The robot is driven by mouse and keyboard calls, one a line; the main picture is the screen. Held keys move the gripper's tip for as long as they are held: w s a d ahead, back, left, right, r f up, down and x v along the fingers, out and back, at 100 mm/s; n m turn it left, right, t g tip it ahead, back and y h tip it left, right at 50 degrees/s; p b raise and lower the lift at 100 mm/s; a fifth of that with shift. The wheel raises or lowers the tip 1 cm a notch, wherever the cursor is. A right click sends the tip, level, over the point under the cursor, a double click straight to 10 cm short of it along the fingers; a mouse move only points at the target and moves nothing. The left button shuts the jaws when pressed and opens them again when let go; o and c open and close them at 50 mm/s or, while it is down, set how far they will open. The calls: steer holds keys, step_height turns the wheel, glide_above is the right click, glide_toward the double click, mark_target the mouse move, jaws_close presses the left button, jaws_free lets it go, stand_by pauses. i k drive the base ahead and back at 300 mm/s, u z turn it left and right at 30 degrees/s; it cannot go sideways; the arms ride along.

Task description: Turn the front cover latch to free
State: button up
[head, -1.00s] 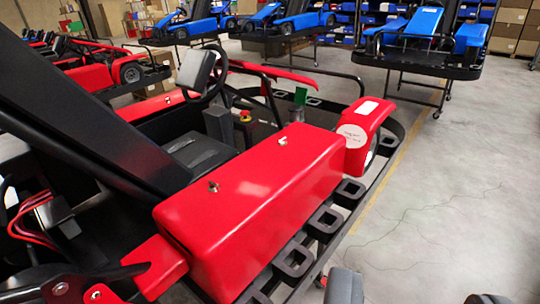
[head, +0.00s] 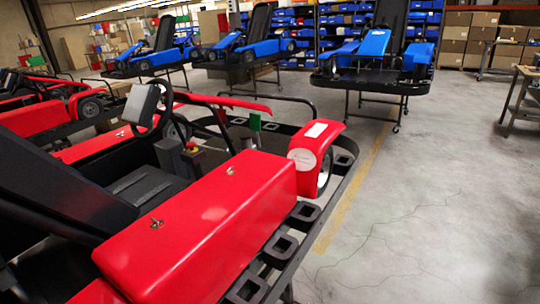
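The nearest red kart has a long red cover (head: 200,235) on its near side. Two small metal latches sit on the cover's top: one nearer to me (head: 157,223) and one farther along (head: 230,170), towards the red end piece with a white disc (head: 308,158). Both latches are too small to tell which way they are turned. My gripper is not in view, so its opening and its place relative to the latches do not show.
A black frame (head: 283,246) with square openings runs along the cover's right side. A steering wheel (head: 146,105) stands at left. Blue karts on stands (head: 375,55) are behind. The concrete floor at right (head: 430,200) is clear; a table (head: 525,98) stands far right.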

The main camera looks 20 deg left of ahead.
mark_target(231, 171)
steer(key=z, duration=0.25)
steer(key=i, duration=1.25)
steer(key=u, duration=0.55)
steer(key=i, duration=0.75)
steer(key=u, duration=0.55)
